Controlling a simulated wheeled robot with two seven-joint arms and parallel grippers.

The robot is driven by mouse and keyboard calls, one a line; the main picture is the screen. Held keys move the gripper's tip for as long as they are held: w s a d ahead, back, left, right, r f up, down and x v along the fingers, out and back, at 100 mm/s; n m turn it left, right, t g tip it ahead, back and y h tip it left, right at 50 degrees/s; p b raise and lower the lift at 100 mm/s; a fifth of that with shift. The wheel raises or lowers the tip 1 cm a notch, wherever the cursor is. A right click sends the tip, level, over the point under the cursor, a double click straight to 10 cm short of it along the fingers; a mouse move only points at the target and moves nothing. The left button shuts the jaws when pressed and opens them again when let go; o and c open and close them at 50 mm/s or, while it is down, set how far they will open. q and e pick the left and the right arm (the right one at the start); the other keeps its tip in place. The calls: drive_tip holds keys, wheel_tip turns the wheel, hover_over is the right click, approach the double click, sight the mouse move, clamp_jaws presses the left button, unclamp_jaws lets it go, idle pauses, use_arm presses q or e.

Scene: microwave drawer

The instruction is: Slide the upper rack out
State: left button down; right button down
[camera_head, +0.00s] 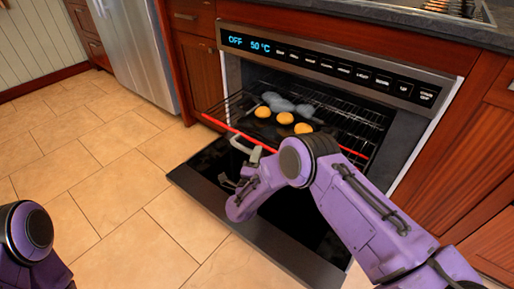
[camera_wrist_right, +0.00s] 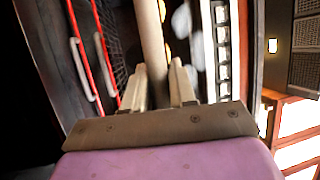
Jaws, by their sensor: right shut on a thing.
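The upper rack (camera_head: 345,128) is a dark wire rack with a red front bar (camera_head: 222,124). Its front part stands forward of the oven opening, over the lowered door. A pale handle (camera_head: 243,143) is fixed to the bar. My right gripper (camera_head: 250,160) is at this handle, partly hidden by its own wrist. In the right wrist view, my right gripper's fingers (camera_wrist_right: 157,78) are shut on the pale handle bar (camera_wrist_right: 154,45). Only a purple link of my left arm shows at the lower left; its gripper is out of view.
Yellow rounds (camera_head: 285,118) and grey-blue pieces (camera_head: 281,104) sit on the rack. The oven door (camera_head: 270,240) lies open below it. The control panel (camera_head: 330,66) reads OFF 50 °C. Tiled floor (camera_head: 110,190) to the left is clear. Red bars with pale handles (camera_wrist_right: 83,70) show at left in the wrist view.

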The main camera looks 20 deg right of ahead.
drive_tip(key=shift+s+a, duration=0.1)
drive_tip(key=shift+a, duration=0.15)
drive_tip(key=c, duration=1)
unclamp_jaws()
drive_tip(key=p+v, duration=0.1)
drive_tip(key=v, duration=0.9)
drive_tip(key=shift+s+a+f+p, duration=0.1)
drive_tip(key=shift+s+a+p, duration=0.1)
drive_tip(key=shift+p, duration=0.15)
